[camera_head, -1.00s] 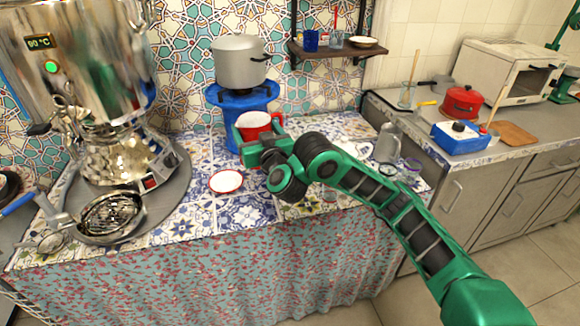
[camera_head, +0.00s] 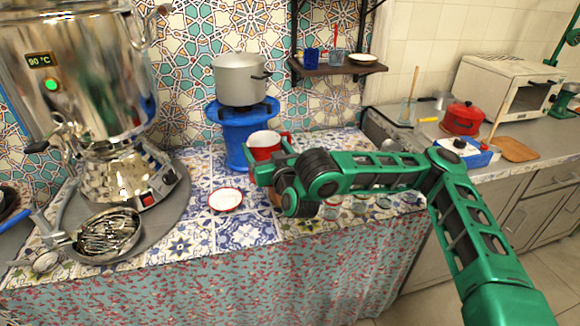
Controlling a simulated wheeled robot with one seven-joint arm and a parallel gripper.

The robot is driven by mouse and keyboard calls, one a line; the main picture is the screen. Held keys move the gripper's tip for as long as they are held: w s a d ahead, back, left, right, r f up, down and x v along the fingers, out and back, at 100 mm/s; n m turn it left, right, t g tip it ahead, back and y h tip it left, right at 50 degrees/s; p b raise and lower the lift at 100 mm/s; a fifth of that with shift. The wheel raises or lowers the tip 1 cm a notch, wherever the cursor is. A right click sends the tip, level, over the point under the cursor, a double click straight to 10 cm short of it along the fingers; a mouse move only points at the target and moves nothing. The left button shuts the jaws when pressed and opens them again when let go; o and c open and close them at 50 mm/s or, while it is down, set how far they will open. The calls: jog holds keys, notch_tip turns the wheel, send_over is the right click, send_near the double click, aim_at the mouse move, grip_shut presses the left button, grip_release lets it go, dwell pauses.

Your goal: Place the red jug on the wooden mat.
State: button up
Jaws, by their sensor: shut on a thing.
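The red jug (camera_head: 264,153) with a white inside is upright, in front of the blue stove stand. My gripper (camera_head: 256,166) is shut on the jug from its near side; the fingers and the jug's lower part are partly hidden by my wrist. A flat brown board (camera_head: 519,149), which looks like the wooden mat, lies on the right counter. A small brown patch (camera_head: 275,198) shows beneath my wrist on the tiled table; I cannot tell what it is.
A blue stand (camera_head: 236,133) bears a grey pot (camera_head: 240,80). A red-rimmed white dish (camera_head: 225,200) lies left of my wrist. A large samovar (camera_head: 85,100) stands at left.

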aim_at(270, 144)
jog(key=shift+w+d+f, duration=0.25)
jog(key=shift+w+d, duration=0.25)
jog(key=shift+d, duration=0.35)
jog(key=shift+f, duration=0.3)
jog(key=shift+w+d+f, duration=0.1)
jog(key=shift+d+f, duration=0.1)
jog(key=shift+d, duration=0.15)
jog(key=shift+w+d+f, duration=0.15)
jog(key=shift+w+d, duration=0.1)
jog(key=shift+d, duration=0.25)
jog(key=shift+w+d+f, duration=0.15)
jog(key=shift+d+f, duration=0.25)
jog(key=shift+f, duration=0.15)
jog(key=w+d+f, duration=0.1)
jog(key=d+f, duration=0.2)
jog(key=f, duration=0.2)
jog(key=shift+w+d+f, duration=0.15)
jog(key=shift+w+f, duration=0.15)
jog(key=shift+f, duration=0.1)
